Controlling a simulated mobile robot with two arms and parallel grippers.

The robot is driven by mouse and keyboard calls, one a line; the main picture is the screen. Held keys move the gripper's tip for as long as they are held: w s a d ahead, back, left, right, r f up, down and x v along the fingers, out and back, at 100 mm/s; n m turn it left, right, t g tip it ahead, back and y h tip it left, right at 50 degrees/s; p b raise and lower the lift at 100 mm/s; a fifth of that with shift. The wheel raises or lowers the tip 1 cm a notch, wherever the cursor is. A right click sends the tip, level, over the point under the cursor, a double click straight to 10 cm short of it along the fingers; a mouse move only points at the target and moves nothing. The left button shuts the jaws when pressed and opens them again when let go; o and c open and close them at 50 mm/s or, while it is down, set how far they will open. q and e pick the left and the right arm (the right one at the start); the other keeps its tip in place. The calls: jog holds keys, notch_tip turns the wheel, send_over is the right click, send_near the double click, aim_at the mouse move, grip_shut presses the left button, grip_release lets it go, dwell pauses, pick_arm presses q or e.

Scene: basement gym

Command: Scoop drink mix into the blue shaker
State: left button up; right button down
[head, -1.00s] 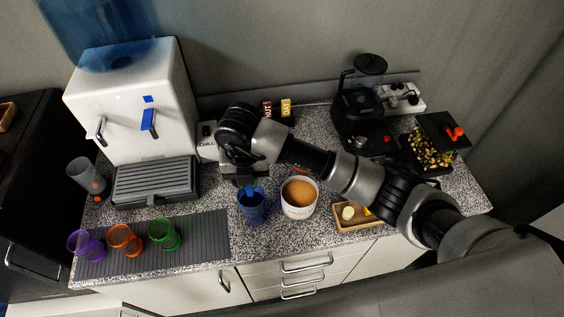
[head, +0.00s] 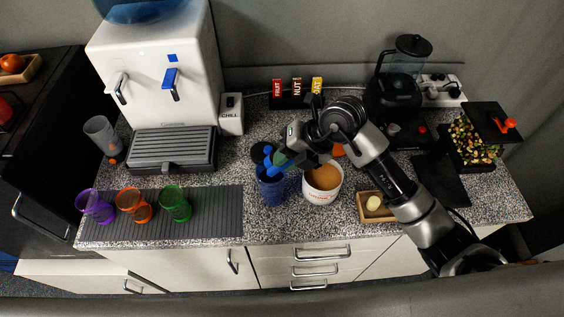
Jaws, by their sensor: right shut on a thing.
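The blue shaker (head: 271,190) stands upright and open on the speckled counter. Just right of it is a white tub (head: 322,193) filled with tan drink mix (head: 322,177). My right gripper (head: 291,155) is above and behind the shaker, on the side towards the tub. It is shut on a small blue scoop (head: 275,161), which is tilted over the shaker's mouth. I cannot tell whether the scoop holds any powder, and the shaker's inside is mostly hidden. My left gripper is not in view.
Purple (head: 96,206), orange (head: 134,205) and green (head: 175,203) cups stand on a grey ribbed mat (head: 218,214). A water dispenser (head: 157,75) is at back left.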

jog(key=f+y+b, duration=0.1)
jog(key=y+b, duration=0.1)
jog(key=b, duration=0.2)
jog(key=d+f+y+b, duration=0.1)
jog(key=y+b, duration=0.2)
jog(key=b, duration=0.2)
jog(key=d+f+y+b, duration=0.1)
jog(key=y+b, duration=0.2)
jog(key=b, duration=0.1)
jog(key=shift+s+d+f+t, duration=0.1)
jog(key=shift+d+f+t, duration=0.05)
jog(key=shift+f+t, duration=0.25)
jog(key=shift+r, duration=0.15)
dwell(0.5)
